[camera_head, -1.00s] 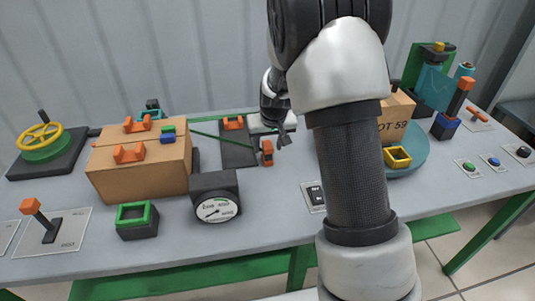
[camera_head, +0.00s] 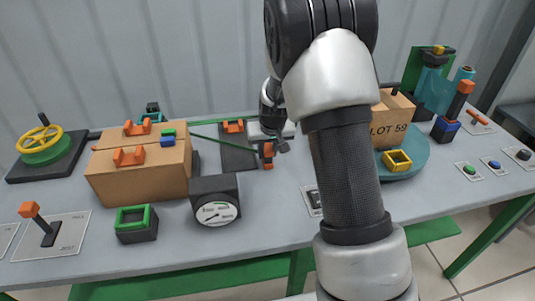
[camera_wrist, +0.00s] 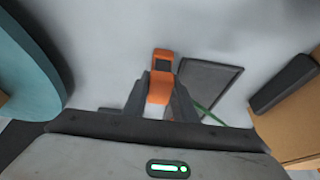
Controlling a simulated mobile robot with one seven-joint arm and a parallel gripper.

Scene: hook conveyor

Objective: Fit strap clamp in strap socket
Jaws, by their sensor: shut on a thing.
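My gripper (camera_wrist: 158,95) is shut on an orange piece, the strap clamp (camera_wrist: 158,88), low over the bench. A green strap (camera_head: 222,143) runs from the carton to the clamp, and its end shows behind a finger in the wrist view (camera_wrist: 208,114). Just beyond the fingertips is an orange part with a dark square face (camera_wrist: 162,62), which looks like the strap socket. I cannot tell whether clamp and socket touch. In the head view, the orange parts (camera_head: 267,157) overlap beside my dark gripper (camera_head: 281,146), partly hidden by the wrist.
A dark plate (camera_head: 238,157) with an orange bracket (camera_head: 233,126) lies left of the gripper. A carton (camera_head: 138,175) with orange brackets stands farther left, and a gauge (camera_head: 216,197) in front. A teal turntable (camera_head: 410,163) with another carton (camera_head: 393,120) is right.

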